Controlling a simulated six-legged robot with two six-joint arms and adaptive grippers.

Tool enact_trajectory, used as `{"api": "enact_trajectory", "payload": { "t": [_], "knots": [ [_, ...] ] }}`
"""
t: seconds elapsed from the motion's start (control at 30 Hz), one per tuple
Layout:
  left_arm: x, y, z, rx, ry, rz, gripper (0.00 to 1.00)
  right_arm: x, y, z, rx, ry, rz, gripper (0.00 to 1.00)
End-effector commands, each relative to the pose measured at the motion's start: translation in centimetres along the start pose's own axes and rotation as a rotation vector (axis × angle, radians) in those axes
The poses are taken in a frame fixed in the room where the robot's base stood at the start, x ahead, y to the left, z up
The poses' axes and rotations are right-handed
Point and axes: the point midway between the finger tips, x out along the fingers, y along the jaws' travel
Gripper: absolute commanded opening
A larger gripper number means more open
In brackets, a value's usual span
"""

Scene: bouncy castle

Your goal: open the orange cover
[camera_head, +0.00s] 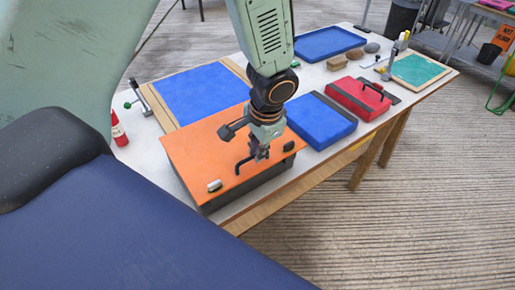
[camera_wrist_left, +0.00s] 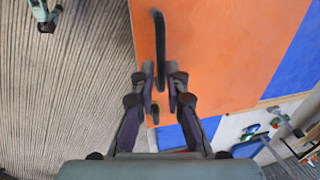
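The orange cover (camera_head: 205,150) lies flat and closed on a dark box (camera_head: 250,190) at the table's near edge. It also fills the middle of the left wrist view (camera_wrist_left: 215,60). A black bar handle (camera_head: 240,168) stands on the cover near its front edge. My left gripper (camera_head: 262,156) comes down from above at the handle. In the left wrist view its fingers (camera_wrist_left: 160,76) are close together, with the handle (camera_wrist_left: 158,45) between them. Small dark-and-light fittings (camera_head: 215,186) sit near the cover's front corners.
A blue panel (camera_head: 200,92) lies behind the cover. To its right are a blue box (camera_head: 322,120), a red case (camera_head: 360,98) and a blue tray (camera_head: 330,42). A red bottle (camera_head: 118,130) stands at the left. The floor (camera_head: 430,200) at the right is clear.

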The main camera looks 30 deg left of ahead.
Motion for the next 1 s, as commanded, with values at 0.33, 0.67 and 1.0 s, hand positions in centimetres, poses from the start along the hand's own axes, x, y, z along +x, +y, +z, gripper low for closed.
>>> {"api": "enact_trajectory", "payload": {
  "t": [0.33,0.67,1.0],
  "knots": [
    [0.0,0.0,0.1,0.001,-0.002,0.0,0.0,0.0,0.0,0.0,0.0,0.0,0.0,0.4],
    [0.1,0.1,0.1,0.0,-0.004,0.001,0.0,0.0,0.0,0.0,0.0,0.0,0.0,0.4],
    [-0.7,-0.6,0.3,-0.003,-0.004,0.027,0.0,-1.2,0.0,0.0,0.0,0.0,0.0,0.4]
  ]
}}
